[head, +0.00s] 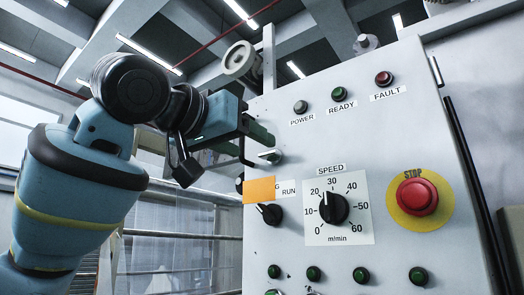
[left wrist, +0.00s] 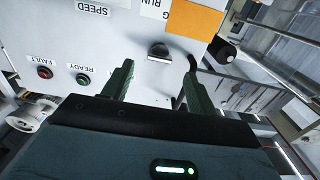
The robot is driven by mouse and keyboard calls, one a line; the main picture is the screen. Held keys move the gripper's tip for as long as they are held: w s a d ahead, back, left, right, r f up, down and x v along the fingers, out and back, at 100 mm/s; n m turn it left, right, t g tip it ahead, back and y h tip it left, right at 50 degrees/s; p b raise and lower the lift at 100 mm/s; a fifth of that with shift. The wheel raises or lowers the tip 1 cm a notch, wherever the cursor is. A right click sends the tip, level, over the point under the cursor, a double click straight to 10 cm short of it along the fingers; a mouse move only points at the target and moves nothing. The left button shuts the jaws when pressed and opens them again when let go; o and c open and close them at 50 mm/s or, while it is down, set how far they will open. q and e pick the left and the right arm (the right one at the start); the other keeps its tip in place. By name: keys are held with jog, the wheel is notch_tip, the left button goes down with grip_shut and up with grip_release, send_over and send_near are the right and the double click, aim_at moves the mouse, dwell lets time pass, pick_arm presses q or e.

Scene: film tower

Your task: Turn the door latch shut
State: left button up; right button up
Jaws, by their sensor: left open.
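My left gripper (head: 258,150) is at the panel's left edge by the latch. In the left wrist view the left gripper (left wrist: 158,68) is open, one finger on each side of the latch in the picture, with nothing held. Whether the fingers touch the latch I cannot tell. My right gripper is not in view.
The panel carries a speed dial (head: 333,208), a run switch (head: 269,214), a red stop button (head: 417,197) and several lamps. An orange tag (head: 259,190) is below the latch. Railings (head: 180,236) are behind at the left.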

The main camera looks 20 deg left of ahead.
aim_at(266, 153)
pick_arm(q)
jog(key=shift+x, duration=2.4)
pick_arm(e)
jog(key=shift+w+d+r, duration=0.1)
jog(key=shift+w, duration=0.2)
pick_arm(q)
jog(key=c, duration=1)
